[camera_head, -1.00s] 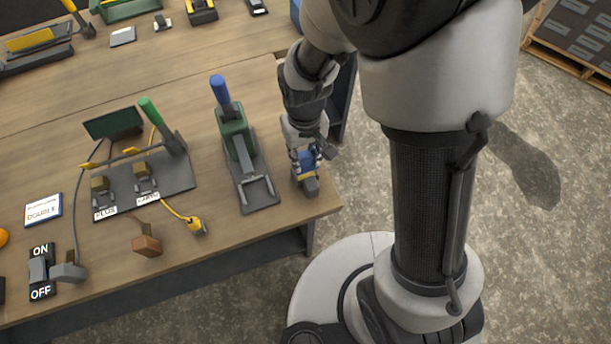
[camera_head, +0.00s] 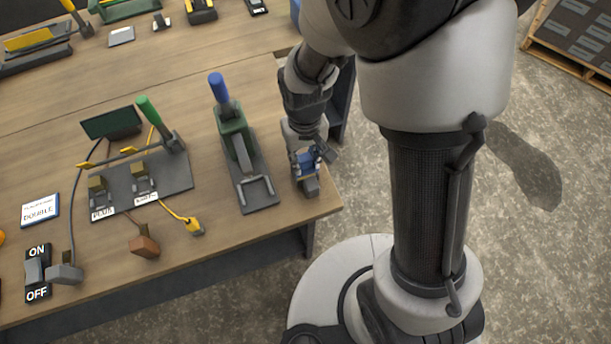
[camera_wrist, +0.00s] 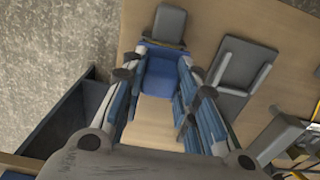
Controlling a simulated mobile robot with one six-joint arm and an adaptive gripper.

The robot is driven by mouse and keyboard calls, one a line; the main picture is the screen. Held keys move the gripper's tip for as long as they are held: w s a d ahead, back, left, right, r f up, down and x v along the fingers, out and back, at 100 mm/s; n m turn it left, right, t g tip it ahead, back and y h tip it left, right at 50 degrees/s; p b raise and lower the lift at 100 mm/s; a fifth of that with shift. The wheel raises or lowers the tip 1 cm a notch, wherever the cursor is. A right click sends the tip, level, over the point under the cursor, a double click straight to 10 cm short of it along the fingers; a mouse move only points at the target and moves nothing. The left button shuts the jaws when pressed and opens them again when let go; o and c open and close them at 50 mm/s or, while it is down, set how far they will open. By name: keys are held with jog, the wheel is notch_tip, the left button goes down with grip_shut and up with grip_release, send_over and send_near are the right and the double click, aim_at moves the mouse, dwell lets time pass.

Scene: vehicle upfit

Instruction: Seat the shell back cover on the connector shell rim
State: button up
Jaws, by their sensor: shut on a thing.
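My gripper (camera_wrist: 158,76) is shut on a blue piece (camera_wrist: 160,72), apparently the shell back cover, held between the fingertips. A grey block-like part (camera_wrist: 167,24), apparently the connector shell, stands just beyond the blue piece in the wrist view. In the head view my gripper (camera_head: 308,155) is low over the table's right front corner. The blue piece (camera_head: 306,163) shows there, with the grey part (camera_head: 310,187) right below it. The blue and grey parts look very close together. Their contact and the shell rim are hidden or too small to tell.
A grey-green fixture with a blue-handled lever (camera_head: 240,155) stands just left of my gripper. Further left is a board with a green handle, cables and small connectors (camera_head: 150,185). The wooden table's (camera_head: 240,238) right edge is close to my gripper.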

jog(key=shift+f+b, duration=0.85)
jog(key=shift+f, duration=0.3)
dwell(1.2)
dwell(0.5)
jog(key=o, duration=0.7)
jog(key=shift+r, duration=0.15)
jog(key=shift+r+p, duration=1.45)
jog(key=shift+r, duration=0.15)
jog(key=shift+o, duration=0.6)
jog(key=o, duration=0.5)
